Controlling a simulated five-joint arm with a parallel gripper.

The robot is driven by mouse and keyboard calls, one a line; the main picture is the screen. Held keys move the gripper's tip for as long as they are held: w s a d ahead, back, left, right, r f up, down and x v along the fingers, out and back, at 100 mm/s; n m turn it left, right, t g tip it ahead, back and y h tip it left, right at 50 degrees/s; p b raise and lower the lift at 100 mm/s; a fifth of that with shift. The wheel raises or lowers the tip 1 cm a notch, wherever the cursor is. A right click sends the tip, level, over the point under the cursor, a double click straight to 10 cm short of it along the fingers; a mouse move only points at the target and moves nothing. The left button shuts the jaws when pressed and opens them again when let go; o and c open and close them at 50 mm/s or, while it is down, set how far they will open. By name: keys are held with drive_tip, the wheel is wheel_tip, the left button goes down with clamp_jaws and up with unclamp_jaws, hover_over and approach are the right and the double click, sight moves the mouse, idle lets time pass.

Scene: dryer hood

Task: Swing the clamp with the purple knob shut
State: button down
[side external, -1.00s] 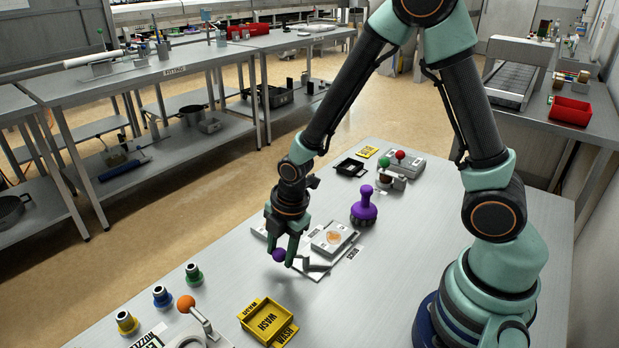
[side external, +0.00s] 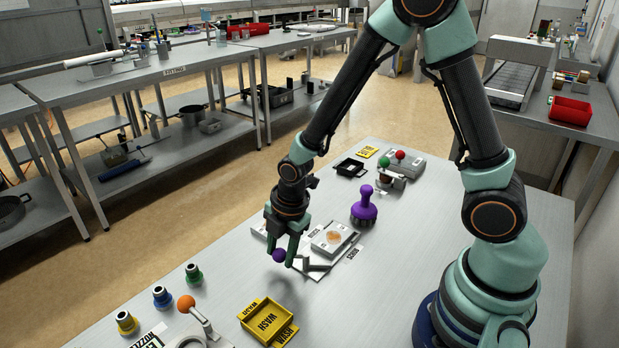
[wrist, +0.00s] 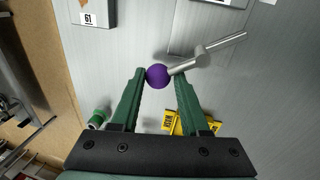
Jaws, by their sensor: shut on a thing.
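The purple knob (side external: 279,255) is a small ball on the end of a grey clamp arm. It shows in the wrist view (wrist: 157,76) between the tips of my gripper's green fingers. My gripper (side external: 281,252) is shut on the knob. In the wrist view the metal clamp arm (wrist: 208,54) runs from the knob up and to the right. My fingers hide part of the clamp there.
A purple stamp-like handle (side external: 364,207) stands just behind the block. A yellow WASH tray (side external: 268,320) lies in front. A lever with an orange ball (side external: 186,304) and several coloured bottles (side external: 162,297) stand at the front left. Bare table lies between them and my gripper.

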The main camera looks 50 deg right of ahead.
drive_tip(key=n, duration=0.1)
drive_tip(key=s+n, duration=0.1)
drive_tip(key=n, duration=0.1)
drive_tip(key=shift+a, duration=0.4)
drive_tip(key=n, duration=0.1)
drive_tip(key=s+n, duration=0.1)
drive_tip(key=shift+s+a+n, duration=0.1)
drive_tip(key=shift+a+n, duration=0.15)
drive_tip(key=shift+n, duration=0.15)
drive_tip(key=shift+s+n, duration=0.35)
drive_tip(key=shift+n, duration=0.45)
drive_tip(key=shift+s+f, duration=0.1)
drive_tip(key=shift+s, duration=0.05)
drive_tip(key=shift+c, duration=2.2)
unclamp_jaws()
drive_tip(key=shift+a, duration=0.15)
